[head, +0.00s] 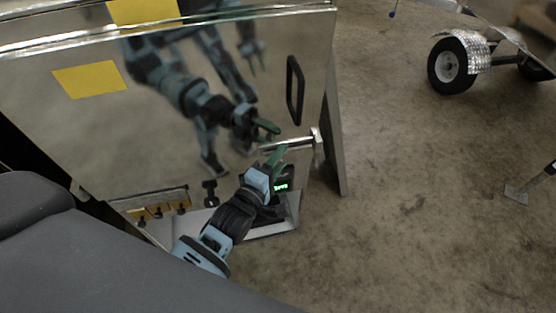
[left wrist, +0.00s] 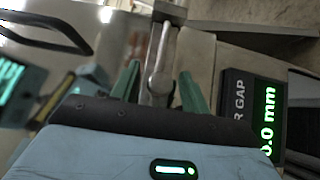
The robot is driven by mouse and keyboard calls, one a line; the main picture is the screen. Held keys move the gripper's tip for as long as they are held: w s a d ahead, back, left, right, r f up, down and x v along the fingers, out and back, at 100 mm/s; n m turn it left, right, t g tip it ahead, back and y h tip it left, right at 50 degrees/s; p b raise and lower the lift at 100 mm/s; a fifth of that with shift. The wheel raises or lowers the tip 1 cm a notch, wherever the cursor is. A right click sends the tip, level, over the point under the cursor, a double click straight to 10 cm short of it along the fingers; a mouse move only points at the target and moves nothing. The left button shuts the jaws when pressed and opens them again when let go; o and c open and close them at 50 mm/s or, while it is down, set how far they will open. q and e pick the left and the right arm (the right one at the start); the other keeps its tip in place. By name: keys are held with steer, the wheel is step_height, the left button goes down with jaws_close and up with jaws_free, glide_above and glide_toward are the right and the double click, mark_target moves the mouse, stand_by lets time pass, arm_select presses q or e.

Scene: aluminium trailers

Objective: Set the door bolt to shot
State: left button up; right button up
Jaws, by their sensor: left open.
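The door bolt (head: 288,145) is a shiny round bar lying across the lower right of a mirror-like metal door (head: 225,60). Its right end meets an upright bracket (head: 318,147) at the door's edge. My left gripper (head: 275,156) is just below the bolt, its green fingers pointing up at it. In the left wrist view the left gripper (left wrist: 158,88) is open, and the bolt (left wrist: 160,60) shows between the two fingers; I cannot tell whether they touch it. A metal block (left wrist: 170,12) stands beyond. My right gripper shows only as a possible reflection.
A black handle (head: 295,90) stands out above the bolt. A small display with green digits (head: 281,186) sits below it, and a gap readout (left wrist: 252,110) is partly cut off. A trailer wheel (head: 452,65) is at upper right. The concrete floor (head: 420,220) right of the door is largely clear.

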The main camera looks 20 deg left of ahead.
mark_target(300, 149)
arm_select(q)
steer(key=shift+c, duration=0.5)
jaws_close()
steer(key=w+d, duration=0.2)
steer(key=d, duration=0.1)
steer(key=shift+d, duration=0.1)
steer(key=shift+o, duration=0.5)
jaws_free()
steer(key=shift+w+d, duration=0.1)
